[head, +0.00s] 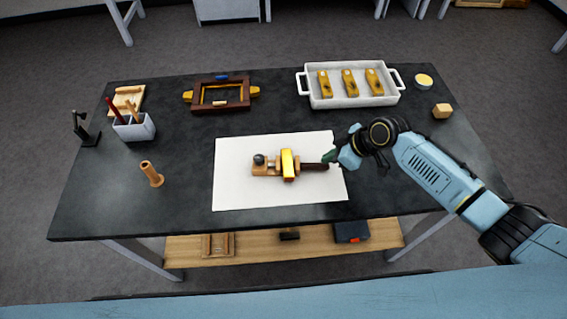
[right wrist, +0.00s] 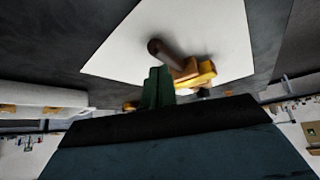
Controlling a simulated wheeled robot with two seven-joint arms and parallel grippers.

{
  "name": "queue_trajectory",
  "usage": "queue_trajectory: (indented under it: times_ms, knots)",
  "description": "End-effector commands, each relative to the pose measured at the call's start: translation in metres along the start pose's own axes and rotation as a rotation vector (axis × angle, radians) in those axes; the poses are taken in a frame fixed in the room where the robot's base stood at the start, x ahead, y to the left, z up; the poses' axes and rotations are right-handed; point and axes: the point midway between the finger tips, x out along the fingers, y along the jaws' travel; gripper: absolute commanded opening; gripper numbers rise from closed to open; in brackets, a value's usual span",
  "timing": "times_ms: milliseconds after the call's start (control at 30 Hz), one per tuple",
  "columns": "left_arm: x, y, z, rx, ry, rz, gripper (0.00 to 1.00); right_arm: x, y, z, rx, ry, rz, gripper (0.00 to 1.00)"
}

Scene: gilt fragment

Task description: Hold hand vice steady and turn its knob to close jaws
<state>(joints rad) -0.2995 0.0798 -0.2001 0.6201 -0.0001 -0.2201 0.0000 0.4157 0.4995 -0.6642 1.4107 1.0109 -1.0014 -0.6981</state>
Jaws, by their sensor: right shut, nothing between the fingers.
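The hand vice (head: 266,169) lies on a white sheet (head: 240,196) in the middle of the table. It has a wooden body, a dark round knob (head: 259,159) at its left end and a dark brown handle (head: 314,167) at its right. A gold piece (head: 288,162) sits across its middle. My right gripper (head: 329,156) is shut and empty at the handle's right end; whether it touches cannot be told. In the right wrist view its green fingers (right wrist: 158,88) are together beside the brown handle (right wrist: 165,52). My left gripper is not in view.
A white tray (head: 352,102) with gold pieces stands at the back right. A brown frame (head: 197,94) lies at the back left. A white pen cup (head: 134,130), a dark stand (head: 86,130) and a wooden cylinder (head: 152,174) stand left. The table's front middle is clear.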

Motion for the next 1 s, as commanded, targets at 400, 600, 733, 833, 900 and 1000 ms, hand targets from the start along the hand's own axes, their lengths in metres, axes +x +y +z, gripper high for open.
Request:
queue_trajectory:
  times_ms: [400, 600, 733, 833, 900, 1000]
  knots:
    - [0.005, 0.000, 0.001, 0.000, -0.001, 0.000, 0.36, 0.005, 0.000, 0.003, 0.000, 0.000, 0.000, 0.00]
    - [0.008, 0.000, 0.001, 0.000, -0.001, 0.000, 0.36, 0.008, 0.000, 0.005, 0.000, 0.000, 0.000, 0.00]
    - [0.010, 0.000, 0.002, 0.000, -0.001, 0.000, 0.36, 0.010, 0.000, 0.007, 0.000, 0.000, 0.000, 0.00]
    - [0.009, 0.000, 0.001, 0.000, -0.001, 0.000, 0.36, 0.010, 0.000, 0.006, 0.000, 0.000, -0.001, 0.00]
    - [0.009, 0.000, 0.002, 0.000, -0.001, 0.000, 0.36, 0.010, 0.000, 0.007, 0.000, 0.000, -0.001, 0.00]
    - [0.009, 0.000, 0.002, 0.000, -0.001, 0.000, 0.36, 0.010, -0.001, 0.007, 0.000, 0.000, -0.001, 0.00]
